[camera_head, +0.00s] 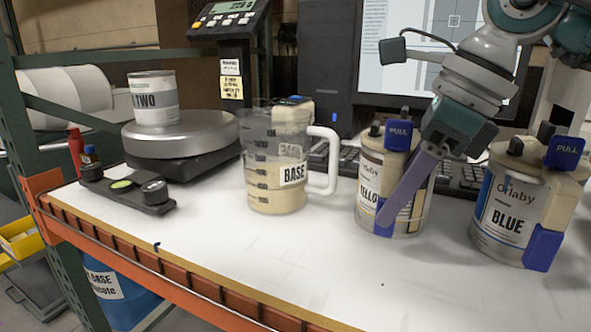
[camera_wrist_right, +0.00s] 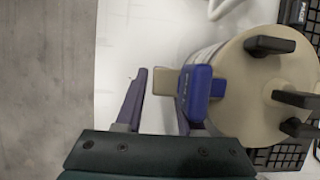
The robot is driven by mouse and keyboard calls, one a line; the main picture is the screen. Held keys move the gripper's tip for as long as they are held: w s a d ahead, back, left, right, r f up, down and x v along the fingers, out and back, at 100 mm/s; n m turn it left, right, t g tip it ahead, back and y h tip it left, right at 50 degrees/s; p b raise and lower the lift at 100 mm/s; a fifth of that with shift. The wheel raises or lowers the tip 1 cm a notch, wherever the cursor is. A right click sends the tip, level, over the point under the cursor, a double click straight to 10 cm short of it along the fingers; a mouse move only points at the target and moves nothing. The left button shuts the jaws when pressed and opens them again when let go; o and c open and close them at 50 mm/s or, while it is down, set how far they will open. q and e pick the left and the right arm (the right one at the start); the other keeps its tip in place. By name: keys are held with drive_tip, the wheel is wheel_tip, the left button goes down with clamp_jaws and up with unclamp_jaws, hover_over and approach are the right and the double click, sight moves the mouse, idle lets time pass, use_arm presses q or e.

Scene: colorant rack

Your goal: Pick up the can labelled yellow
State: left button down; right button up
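The can labelled yellow (camera_head: 369,178) stands upright on the white bench, right of the clear jug. Its label is partly covered by my right gripper (camera_head: 391,208), which comes down from the upper right with a purple finger slanting across the can's front. In the right wrist view the can (camera_wrist_right: 245,45) shows from above, with a cream lid, black knobs and a blue pull tab (camera_wrist_right: 197,93) on a cream spout. There my right gripper (camera_wrist_right: 160,98) is open, its fingers apart on either side of the cream spout's end. I cannot tell whether they touch it. My left gripper is out of view.
A blue-labelled can (camera_head: 510,205) stands close on the right. A clear jug marked BASE (camera_head: 270,165) stands to the left, its white handle towards the yellow can. A keyboard lies behind; the front bench is clear.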

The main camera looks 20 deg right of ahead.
drive_tip(key=shift+w+a+f, duration=0.1)
drive_tip(key=shift+w+f, duration=0.05)
drive_tip(key=shift+f, duration=0.3)
drive_tip(key=shift+c, duration=0.2)
clamp_jaws()
drive_tip(key=shift+r, duration=0.15)
idle(0.8)
